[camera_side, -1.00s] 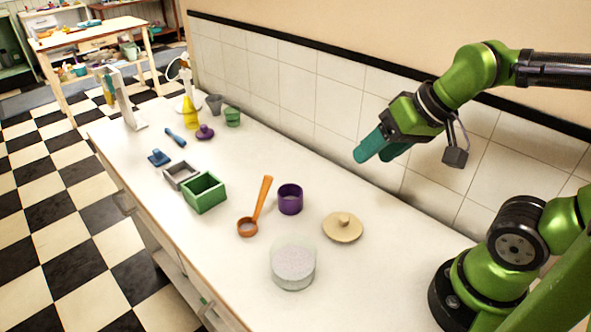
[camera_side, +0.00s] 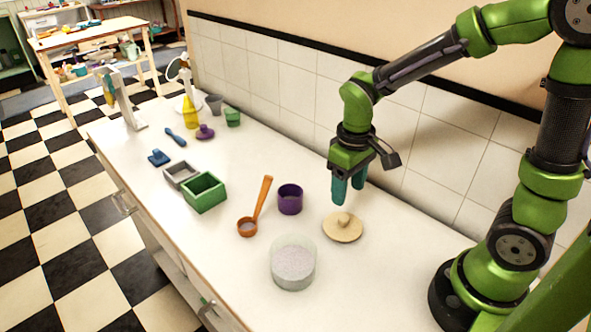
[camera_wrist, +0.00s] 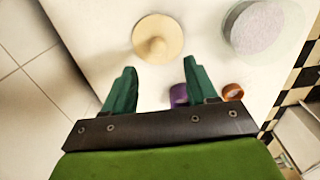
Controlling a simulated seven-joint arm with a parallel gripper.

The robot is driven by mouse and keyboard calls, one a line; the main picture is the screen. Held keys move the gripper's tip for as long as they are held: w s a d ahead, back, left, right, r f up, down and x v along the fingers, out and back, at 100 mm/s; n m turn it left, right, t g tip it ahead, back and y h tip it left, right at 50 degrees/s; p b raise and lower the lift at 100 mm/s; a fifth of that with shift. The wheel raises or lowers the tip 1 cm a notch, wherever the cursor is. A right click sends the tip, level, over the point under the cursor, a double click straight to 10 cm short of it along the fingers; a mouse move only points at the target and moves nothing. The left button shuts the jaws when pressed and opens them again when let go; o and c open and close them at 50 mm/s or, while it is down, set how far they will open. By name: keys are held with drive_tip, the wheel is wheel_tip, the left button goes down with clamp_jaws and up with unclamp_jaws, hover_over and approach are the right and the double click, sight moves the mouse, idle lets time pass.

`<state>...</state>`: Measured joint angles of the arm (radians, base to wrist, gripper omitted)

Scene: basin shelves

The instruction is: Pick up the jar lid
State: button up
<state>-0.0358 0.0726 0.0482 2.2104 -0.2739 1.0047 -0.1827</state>
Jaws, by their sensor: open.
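The jar lid (camera_side: 343,228) is a flat, tan disc with a round knob on top. It lies on the white counter, and it also shows in the wrist view (camera_wrist: 157,40), beyond my fingertips. My gripper (camera_side: 349,194) points down with its teal fingers just above and behind the lid in the side view. In the wrist view my gripper (camera_wrist: 160,80) has its two fingers well apart with nothing between them. A clear round jar (camera_side: 293,263) with pale grainy contents stands in front of the lid.
A purple cup (camera_side: 290,199) and an orange ladle (camera_side: 258,210) are left of the lid. Green (camera_side: 204,193) and grey (camera_side: 181,175) boxes are farther left. The tiled wall (camera_side: 400,170) runs behind. The counter right of the lid is clear.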

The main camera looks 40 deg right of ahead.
hover_over(344, 217)
drive_tip(key=f, duration=0.4)
drive_tip(key=shift+s+a+f, duration=0.2)
drive_tip(key=shift+s+a, duration=0.05)
drive_tip(key=shift+a, duration=0.05)
drive_tip(key=f, duration=0.5)
drive_tip(key=shift+w+d+f, duration=0.1)
drive_tip(key=shift+w+d, duration=0.1)
drive_tip(key=shift+d, duration=0.05)
clamp_jaws()
